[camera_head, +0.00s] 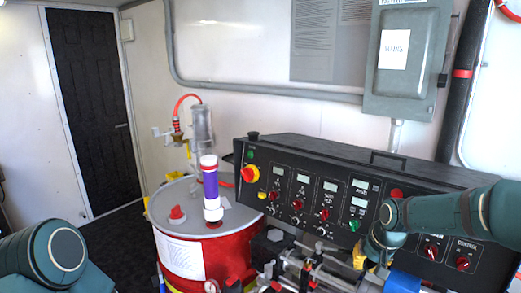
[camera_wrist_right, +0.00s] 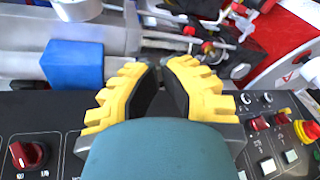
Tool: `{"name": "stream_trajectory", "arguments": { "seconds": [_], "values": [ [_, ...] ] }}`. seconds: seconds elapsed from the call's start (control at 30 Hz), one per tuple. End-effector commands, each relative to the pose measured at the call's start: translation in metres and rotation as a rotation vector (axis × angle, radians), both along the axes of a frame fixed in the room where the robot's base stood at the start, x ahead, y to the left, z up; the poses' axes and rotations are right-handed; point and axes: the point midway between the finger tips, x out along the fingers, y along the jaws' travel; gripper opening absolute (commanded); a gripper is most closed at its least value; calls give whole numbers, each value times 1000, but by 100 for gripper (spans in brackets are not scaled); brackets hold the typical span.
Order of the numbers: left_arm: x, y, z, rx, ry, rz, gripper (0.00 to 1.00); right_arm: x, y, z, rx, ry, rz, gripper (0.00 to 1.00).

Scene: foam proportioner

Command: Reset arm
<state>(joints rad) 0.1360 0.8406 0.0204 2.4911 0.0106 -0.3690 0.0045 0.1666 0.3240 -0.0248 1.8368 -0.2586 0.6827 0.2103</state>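My right arm (camera_head: 440,212) reaches in from the right, in front of the black control panel. My right gripper (camera_head: 362,258) points down in front of the panel's lower edge, partly hidden by its own wrist. In the right wrist view its two yellow fingers (camera_wrist_right: 163,66) lean toward each other with a narrow gap between the tips. Nothing shows between them. My left arm (camera_head: 45,255) shows only as a teal link at the lower left. My left gripper is out of view.
The control panel (camera_head: 335,188) has knobs and displays close to my right arm. Pipes and valves (camera_head: 300,268) lie below it, with a blue block (camera_wrist_right: 75,63) near the right gripper. A red drum (camera_head: 228,250) stands left of the panel. A dark door (camera_head: 92,110) is far left.

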Motion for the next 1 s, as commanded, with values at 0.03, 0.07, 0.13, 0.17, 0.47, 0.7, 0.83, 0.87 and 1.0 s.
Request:
{"name": "stream_trajectory", "arguments": {
  "seconds": [0.03, 0.07, 0.13, 0.17, 0.47, 0.7, 0.83, 0.87, 1.0],
  "values": [
    [0, 0, -5, 0, 0, 0, 54, -5, 22, -38, 27, 18, 31, 0],
    [0, 0, -6, 1, 1, 0, 54, -7, 33, -55, 42, 18, 43, 0],
    [0, -1, -10, 1, 2, -2, 54, -17, 59, -95, 75, 22, 72, 0],
    [0, -1, -12, 1, 2, -2, 54, -22, 71, -111, 89, 24, 82, 0],
    [-2, -1, -27, 1, 7, -5, 54, -123, 166, -250, 189, 60, 135, 0],
    [-2, -2, -33, 2, 8, -7, 54, -187, 194, -290, 196, 76, 139, 0],
    [-3, -2, -34, 2, 9, -7, 54, -195, 196, -293, 195, 76, 137, 0],
    [-3, -2, -33, 2, 9, -7, 51, -195, 196, -293, 194, 75, 137, 0],
    [-3, -2, -33, 2, 9, -7, 46, -195, 196, -292, 194, 74, 138, 0]
  ]
}}
